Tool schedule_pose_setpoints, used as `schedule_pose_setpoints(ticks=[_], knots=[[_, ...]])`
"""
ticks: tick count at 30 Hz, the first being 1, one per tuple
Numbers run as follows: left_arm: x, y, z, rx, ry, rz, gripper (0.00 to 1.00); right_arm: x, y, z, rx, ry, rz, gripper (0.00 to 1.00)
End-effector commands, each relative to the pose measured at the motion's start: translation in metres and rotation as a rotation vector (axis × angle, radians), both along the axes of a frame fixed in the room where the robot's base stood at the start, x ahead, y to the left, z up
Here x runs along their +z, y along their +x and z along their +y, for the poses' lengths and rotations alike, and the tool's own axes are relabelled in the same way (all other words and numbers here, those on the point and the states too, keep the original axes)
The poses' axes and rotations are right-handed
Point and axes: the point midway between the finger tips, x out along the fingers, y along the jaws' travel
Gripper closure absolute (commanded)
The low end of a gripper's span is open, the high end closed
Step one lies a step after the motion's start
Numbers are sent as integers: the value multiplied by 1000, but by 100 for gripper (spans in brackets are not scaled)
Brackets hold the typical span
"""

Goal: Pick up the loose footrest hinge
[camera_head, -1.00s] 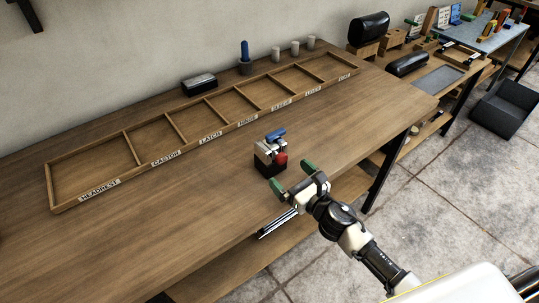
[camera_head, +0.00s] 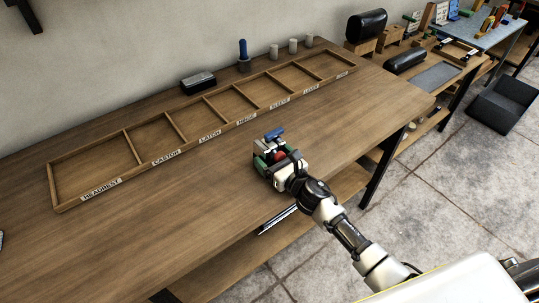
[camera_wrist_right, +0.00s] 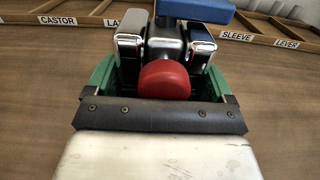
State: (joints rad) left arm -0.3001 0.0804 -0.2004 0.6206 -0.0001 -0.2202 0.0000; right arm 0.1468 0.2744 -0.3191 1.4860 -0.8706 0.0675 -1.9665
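A small assembly that I take for the footrest hinge (camera_head: 270,146) stands near the front edge of the workbench. It has chrome side plates, a blue bar on top and a red round knob facing me. In the right wrist view the hinge (camera_wrist_right: 165,45) fills the upper middle, its knob close to the palm. My right gripper (camera_head: 278,160) is at the hinge, its green fingers open on either side of it. In the right wrist view the fingers (camera_wrist_right: 163,80) flank the lower part; contact cannot be told. My left gripper is not in view.
A long wooden tray (camera_head: 133,148) with labelled compartments, including HEADREST, CASTOR, LATCH, SLEEVE and LEVER, lies behind the hinge. A black box (camera_head: 198,81), a blue-handled tool (camera_head: 243,50) and grey cylinders (camera_head: 293,46) stand behind the tray. The bench (camera_head: 190,215) is clear around the hinge.

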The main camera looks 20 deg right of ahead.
Motion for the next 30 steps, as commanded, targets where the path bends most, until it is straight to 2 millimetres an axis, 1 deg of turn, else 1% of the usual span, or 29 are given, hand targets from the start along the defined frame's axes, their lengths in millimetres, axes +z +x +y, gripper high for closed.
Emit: schedule_pose_setpoints(ticks=[1, 9, 10, 11, 17, 20, 23, 26, 28, 29, 30], knots=[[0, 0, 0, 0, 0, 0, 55, 0, 0, 0, 0, 0, 0, 24], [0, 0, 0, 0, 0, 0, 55, 0, 0, 0, 0, 0, 0, 66], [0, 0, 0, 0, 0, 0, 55, 2, 0, 0, 0, 0, -4, 67], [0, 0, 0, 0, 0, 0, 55, 2, 0, 0, 0, 0, -4, 73], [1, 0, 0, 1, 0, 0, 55, 3, 0, 0, 0, 0, -4, 73], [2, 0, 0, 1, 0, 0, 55, 8, 1, 0, 1, -1, -5, 73], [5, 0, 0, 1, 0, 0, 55, 17, 1, -1, 2, -2, -7, 73], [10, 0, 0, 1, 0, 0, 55, 32, 1, -1, 2, -4, -9, 73], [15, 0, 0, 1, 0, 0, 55, 46, 1, -1, 3, -6, -10, 73], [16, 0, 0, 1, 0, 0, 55, 50, -1, -3, 1, -7, -8, 73], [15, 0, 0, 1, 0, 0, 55, 51, -8, -11, 0, -7, -6, 73]])
